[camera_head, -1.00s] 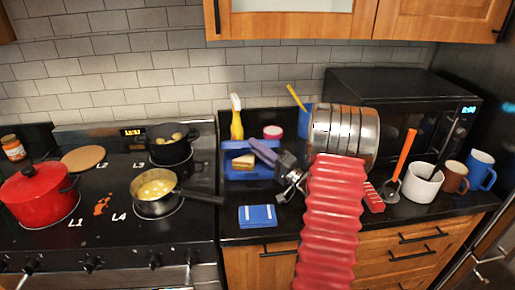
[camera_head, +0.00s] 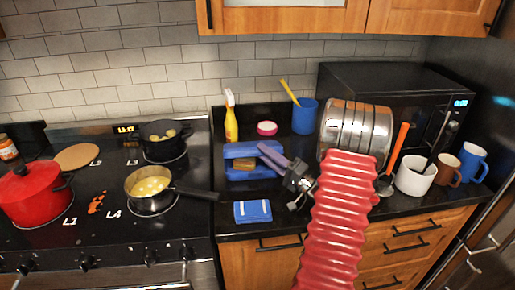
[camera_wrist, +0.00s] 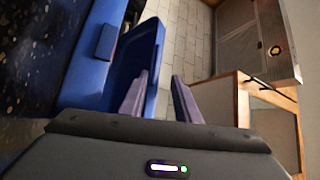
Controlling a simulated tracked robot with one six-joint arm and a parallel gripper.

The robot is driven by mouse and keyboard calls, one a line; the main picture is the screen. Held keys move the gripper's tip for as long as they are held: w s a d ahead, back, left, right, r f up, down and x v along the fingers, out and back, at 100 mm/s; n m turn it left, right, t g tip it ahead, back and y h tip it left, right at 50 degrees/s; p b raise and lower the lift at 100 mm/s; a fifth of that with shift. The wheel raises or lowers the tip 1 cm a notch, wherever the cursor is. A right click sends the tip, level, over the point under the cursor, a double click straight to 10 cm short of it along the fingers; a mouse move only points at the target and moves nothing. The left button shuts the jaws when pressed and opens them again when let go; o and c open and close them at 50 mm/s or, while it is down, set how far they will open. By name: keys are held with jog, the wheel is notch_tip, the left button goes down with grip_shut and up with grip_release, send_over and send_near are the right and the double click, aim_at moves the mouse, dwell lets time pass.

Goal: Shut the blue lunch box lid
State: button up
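The blue lunch box (camera_head: 236,174) stands on the dark counter right of the stove, with a sandwich (camera_head: 243,164) partly showing inside. Its blue lid (camera_head: 240,149) is partly open, tilted over the box. In the wrist view the lid (camera_wrist: 140,65) stands at an angle to the box body (camera_wrist: 88,75). My gripper (camera_head: 266,151) is at the right part of the lid, with its purple fingers pointing at it. The left finger overlaps the lid; contact cannot be told.
A flat blue item with white strips (camera_head: 253,211) lies at the counter's front edge. A yellow bottle (camera_head: 231,124), a pink round item (camera_head: 267,128) and a blue cup (camera_head: 305,117) stand behind the box. A pan handle (camera_head: 196,193) reaches toward it from the left.

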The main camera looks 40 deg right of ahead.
jog(key=shift+s+d+f, duration=0.1)
jog(key=shift+s+f, duration=0.05)
jog(key=shift+s, duration=0.45)
